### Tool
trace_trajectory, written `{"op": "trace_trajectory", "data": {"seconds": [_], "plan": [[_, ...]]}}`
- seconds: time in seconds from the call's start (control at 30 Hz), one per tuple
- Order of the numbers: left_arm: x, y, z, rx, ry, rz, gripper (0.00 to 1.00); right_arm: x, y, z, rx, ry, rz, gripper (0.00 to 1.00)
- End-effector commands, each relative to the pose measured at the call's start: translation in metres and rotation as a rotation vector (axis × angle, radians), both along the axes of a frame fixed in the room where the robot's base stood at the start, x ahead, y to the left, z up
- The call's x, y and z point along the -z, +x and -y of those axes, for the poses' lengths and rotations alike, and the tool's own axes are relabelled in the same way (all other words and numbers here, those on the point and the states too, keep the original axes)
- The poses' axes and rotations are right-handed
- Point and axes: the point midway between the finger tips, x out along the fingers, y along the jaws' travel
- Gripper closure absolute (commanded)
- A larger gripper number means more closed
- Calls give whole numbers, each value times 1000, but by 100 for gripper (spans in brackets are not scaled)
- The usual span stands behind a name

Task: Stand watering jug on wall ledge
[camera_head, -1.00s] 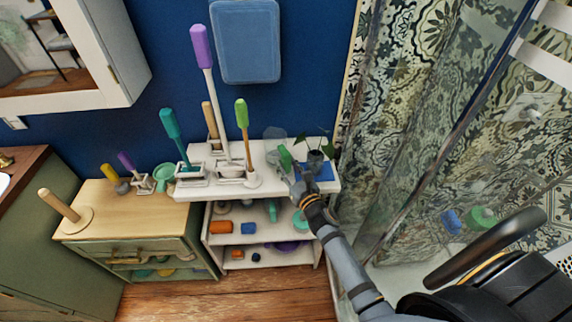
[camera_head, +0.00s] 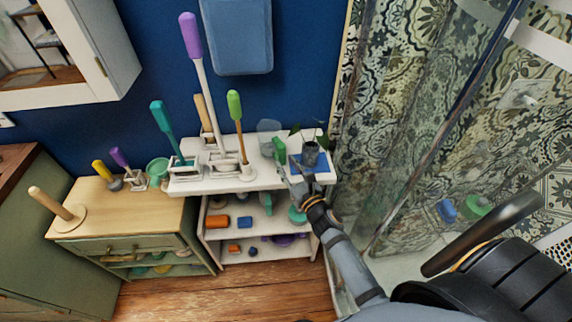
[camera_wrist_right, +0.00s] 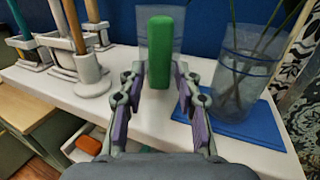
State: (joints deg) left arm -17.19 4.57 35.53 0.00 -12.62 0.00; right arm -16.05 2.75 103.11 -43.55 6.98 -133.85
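A clear container with an upright green handle stands on the white shelf top; I take it to be the watering jug (camera_head: 279,149). In the right wrist view its green handle (camera_wrist_right: 160,48) stands in front of the see-through body. My right gripper (camera_head: 291,174) is at the shelf's front, close to the handle. In the wrist view its fingers (camera_wrist_right: 159,76) are spread on either side of the handle's lower part, with visible gaps. I cannot single out a wall ledge for sure. My left gripper is not in view.
A glass vase with a plant (camera_head: 311,154) stands on a blue mat (camera_wrist_right: 240,125), close right of my right gripper. Several upright brushes, including a green-handled one (camera_head: 235,108), stand to the left. A glass shower panel is at right. Some shelf top around the jug is bare.

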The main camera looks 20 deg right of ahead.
Motion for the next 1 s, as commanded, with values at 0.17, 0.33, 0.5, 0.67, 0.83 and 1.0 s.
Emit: {"op": "trace_trajectory", "data": {"seconds": [0.17, 0.33, 0.5, 0.67, 0.83, 1.0], "plan": [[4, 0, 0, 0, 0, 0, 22, 2, -7, 1, 0, 0, -1, 67], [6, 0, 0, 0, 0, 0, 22, 2, -13, 1, 0, 0, 0, 67], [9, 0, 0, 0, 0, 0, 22, 1, -18, 2, -1, 0, 1, 67], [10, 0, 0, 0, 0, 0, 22, 1, -23, 2, -1, 0, 0, 67], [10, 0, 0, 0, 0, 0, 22, 0, -24, 2, -1, 0, 0, 67], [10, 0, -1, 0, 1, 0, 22, 0, -24, 2, -1, 0, 0, 67]]}}
